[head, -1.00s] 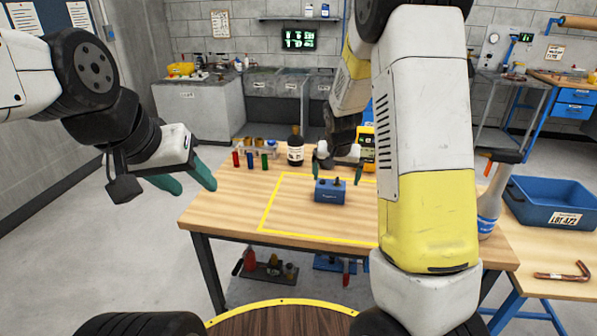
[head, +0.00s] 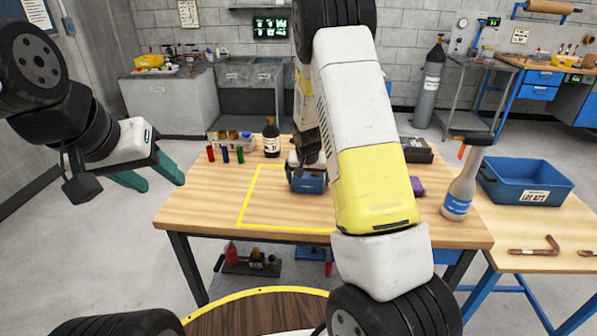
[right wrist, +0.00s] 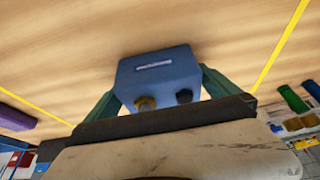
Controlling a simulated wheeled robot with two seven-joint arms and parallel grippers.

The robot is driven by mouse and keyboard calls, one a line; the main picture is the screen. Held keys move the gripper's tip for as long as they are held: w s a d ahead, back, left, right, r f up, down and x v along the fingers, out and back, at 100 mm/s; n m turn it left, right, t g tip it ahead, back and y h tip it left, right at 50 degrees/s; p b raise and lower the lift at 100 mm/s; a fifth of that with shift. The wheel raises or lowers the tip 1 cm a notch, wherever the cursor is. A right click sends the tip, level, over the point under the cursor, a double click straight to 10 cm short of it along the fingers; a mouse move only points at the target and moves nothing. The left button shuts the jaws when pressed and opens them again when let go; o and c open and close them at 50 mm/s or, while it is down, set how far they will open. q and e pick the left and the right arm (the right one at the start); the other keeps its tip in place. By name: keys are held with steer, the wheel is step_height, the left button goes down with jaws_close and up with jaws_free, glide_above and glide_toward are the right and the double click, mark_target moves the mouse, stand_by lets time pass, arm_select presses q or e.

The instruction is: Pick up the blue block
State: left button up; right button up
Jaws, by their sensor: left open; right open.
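The blue block (head: 311,185) sits on the wooden table, inside the yellow outline, partly hidden by my right gripper and arm. My right gripper (head: 307,172) is down at the block. Its green fingers stand open on either side of the block in the right wrist view (right wrist: 158,88); I cannot tell whether they touch it. My left gripper (head: 164,183) is open and empty, left of the table.
A dark bottle (head: 271,137) and small red, blue and green cylinders (head: 225,155) stand at the table's back left. A spray bottle (head: 462,188) stands at the right edge. A blue bin (head: 525,182) and a copper tube (head: 535,250) are on the right table.

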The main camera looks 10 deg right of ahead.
steer(key=c, duration=1.6)
steer(key=shift+r, duration=0.1)
steer(key=shift+c, duration=1)
